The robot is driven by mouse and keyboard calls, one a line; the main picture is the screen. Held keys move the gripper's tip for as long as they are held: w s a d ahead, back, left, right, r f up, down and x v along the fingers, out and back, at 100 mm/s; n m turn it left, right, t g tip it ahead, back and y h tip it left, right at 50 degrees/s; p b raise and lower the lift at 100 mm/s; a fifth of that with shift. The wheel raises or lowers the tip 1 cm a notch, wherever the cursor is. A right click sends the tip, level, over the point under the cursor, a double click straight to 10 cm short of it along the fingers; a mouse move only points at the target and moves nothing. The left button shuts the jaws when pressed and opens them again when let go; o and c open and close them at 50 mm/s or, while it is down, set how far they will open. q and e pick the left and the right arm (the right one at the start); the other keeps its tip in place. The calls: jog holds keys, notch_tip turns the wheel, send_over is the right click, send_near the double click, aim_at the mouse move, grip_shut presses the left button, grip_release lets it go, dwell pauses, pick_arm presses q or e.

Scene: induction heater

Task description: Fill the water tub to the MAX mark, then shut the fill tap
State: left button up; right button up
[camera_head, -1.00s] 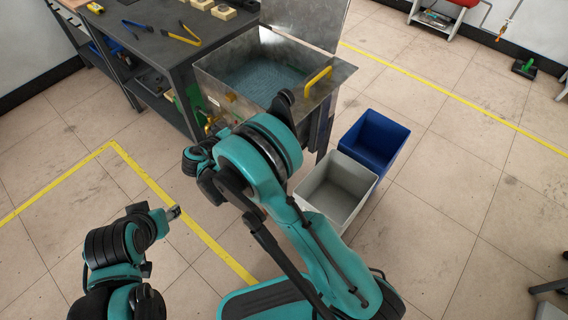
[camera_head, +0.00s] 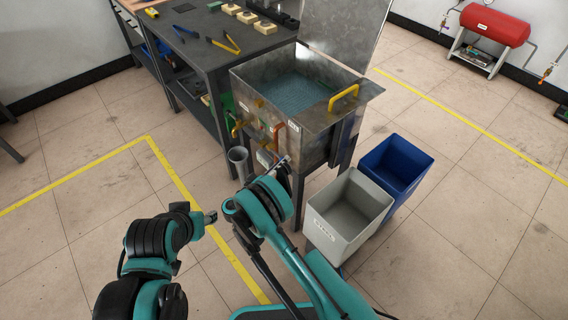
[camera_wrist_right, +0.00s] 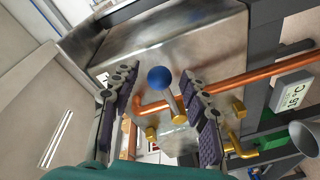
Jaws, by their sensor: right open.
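The water tub (camera_head: 360,84) is a grey metal tank with rippled blue-grey water (camera_head: 300,92) inside, below its rim. I cannot make out a MAX mark. In the right wrist view, a blue ball knob (camera_wrist_right: 159,78) on a short stem sits at a brass valve (camera_wrist_right: 178,118) on a copper pipe (camera_wrist_right: 240,78) along the tub's wall. My right gripper (camera_wrist_right: 160,72) is open with a finger on each side of the knob; contact is not clear. In the head view it is at the tub's front (camera_head: 284,162). My left gripper (camera_head: 211,216) is low and away from the tub; its jaws are too small to read.
A grey bin (camera_head: 337,233) and a blue bin (camera_head: 402,177) stand right of the tub. A workbench (camera_head: 207,30) with tools adjoins it at left. A temperature display (camera_wrist_right: 293,95) and brass fittings (camera_wrist_right: 235,146) are near the right gripper. Floor at left is open.

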jog(key=shift+x, duration=0.9)
grip_shut()
jog(key=shift+w+f+m, duration=0.1)
jog(key=shift+f+m, duration=0.7)
jog(key=shift+m, duration=0.1)
jog(key=shift+w+a+f+m+t+h, duration=0.15)
jog(key=shift+f+m, duration=0.2)
jog(key=shift+m, duration=0.3)
jog(key=shift+w+a+f+m+t+h, duration=0.15)
jog(key=shift+f+m, duration=0.2)
jog(key=shift+m, duration=0.3)
jog(key=shift+s+d, duration=0.1)
